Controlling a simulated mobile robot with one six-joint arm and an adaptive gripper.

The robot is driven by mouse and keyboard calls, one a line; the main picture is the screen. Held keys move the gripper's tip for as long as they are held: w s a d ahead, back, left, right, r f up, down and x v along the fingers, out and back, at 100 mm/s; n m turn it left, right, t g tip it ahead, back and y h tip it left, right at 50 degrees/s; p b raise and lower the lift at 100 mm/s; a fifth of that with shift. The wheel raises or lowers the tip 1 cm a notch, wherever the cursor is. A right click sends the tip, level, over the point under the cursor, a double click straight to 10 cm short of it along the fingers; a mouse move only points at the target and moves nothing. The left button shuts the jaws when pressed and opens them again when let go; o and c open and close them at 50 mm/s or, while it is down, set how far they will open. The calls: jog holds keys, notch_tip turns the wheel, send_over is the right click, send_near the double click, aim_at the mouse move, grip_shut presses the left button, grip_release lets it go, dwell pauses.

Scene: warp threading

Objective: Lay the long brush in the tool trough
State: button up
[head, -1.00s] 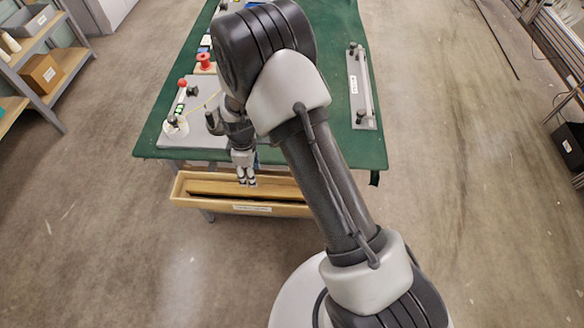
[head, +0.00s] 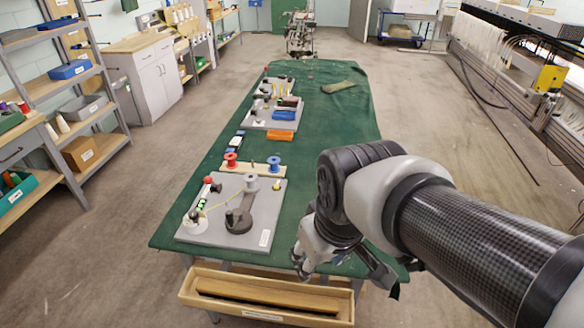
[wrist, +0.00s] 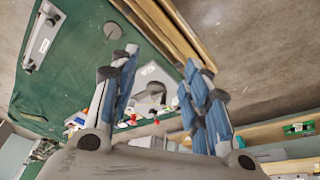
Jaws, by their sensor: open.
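The tool trough (head: 310,319) is a long, shallow wooden box with a label on its front, at the near end of the green table. A long brown strip (head: 265,290) shows inside it; I cannot tell whether this is the long brush or the trough's inner side. No other clear brush shows. My gripper (head: 300,266) is above the table's near edge, just behind the trough. In the wrist view my gripper (wrist: 160,100) has its fingers spread with nothing between them. Brown wooden lengths, probably the trough (wrist: 160,25), cross the top there.
The green table (head: 325,150) stretches away. A grey board (head: 225,225) with a dark round piece and yellow thread lies at its near left. Spools (head: 232,160) stand behind it, with an orange block (head: 280,136) farther back. Shelves (head: 80,120) stand left, a machine (head: 500,60) right.

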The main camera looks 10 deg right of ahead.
jog(key=s+d+r+m+t, duration=0.1)
jog(key=s+m, duration=0.1)
jog(key=s, duration=0.5)
jog(key=shift+s+d+m, duration=0.15)
jog(key=shift+s+m, duration=0.25)
jog(key=shift+r, duration=0.1)
dwell(0.6)
